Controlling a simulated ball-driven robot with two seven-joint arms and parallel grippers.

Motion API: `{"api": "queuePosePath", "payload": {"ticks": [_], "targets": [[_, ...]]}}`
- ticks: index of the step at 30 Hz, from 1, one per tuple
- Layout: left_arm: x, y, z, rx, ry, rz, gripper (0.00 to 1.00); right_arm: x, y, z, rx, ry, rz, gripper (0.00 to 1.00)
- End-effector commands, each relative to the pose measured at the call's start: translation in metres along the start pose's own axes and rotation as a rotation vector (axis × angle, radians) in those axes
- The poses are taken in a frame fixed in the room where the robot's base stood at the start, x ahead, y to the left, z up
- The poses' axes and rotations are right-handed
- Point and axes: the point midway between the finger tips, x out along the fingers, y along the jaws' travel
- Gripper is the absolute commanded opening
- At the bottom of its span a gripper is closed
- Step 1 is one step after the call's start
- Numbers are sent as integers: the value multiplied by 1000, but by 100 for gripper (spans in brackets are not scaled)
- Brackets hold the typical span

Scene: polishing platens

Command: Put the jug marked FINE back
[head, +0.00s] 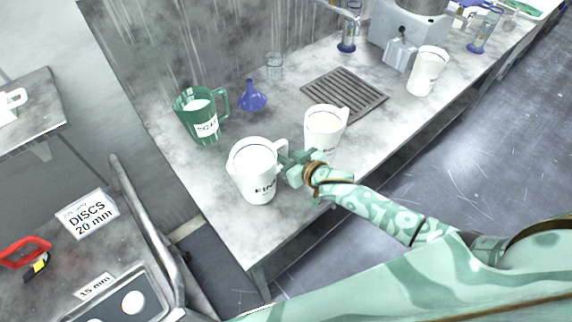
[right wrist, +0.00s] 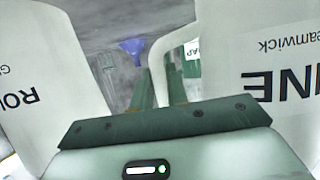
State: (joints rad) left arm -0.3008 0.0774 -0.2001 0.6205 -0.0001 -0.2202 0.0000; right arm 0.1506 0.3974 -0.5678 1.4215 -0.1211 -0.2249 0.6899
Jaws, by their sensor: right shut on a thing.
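The white jug marked FINE (head: 257,178) is upright over the near end of the steel bench, with pale content inside. Its white body with part of the word FINE also shows in the right wrist view (right wrist: 285,55). My right gripper (head: 291,163) is shut on its handle (right wrist: 172,42), coming in from the right. I cannot tell whether the jug's base touches the bench. My left gripper is not in view.
A white jug marked ROU… (head: 322,127) stands close on the right of my gripper. A green jug (head: 203,118), blue funnel (head: 251,97) and small glass (head: 275,66) stand behind. A dark drain grid (head: 345,93) and another white jug (head: 426,72) lie farther right.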

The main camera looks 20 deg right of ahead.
Motion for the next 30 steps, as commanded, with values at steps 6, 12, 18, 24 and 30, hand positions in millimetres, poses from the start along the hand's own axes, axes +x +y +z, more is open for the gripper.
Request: {"api": "queuePosePath", "payload": {"ticks": [6, 12, 18, 24, 30], "targets": [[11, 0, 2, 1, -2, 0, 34, 9, -2, 26, 2, -3, -2, 0], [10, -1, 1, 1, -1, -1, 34, 8, -2, 25, 1, -2, -2, 0], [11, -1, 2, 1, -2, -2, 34, 9, -2, 27, 1, -4, -2, 37], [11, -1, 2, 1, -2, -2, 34, 9, -2, 27, 1, -3, -2, 37], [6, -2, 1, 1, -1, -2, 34, 0, -2, 24, 1, -3, -2, 37]]}}
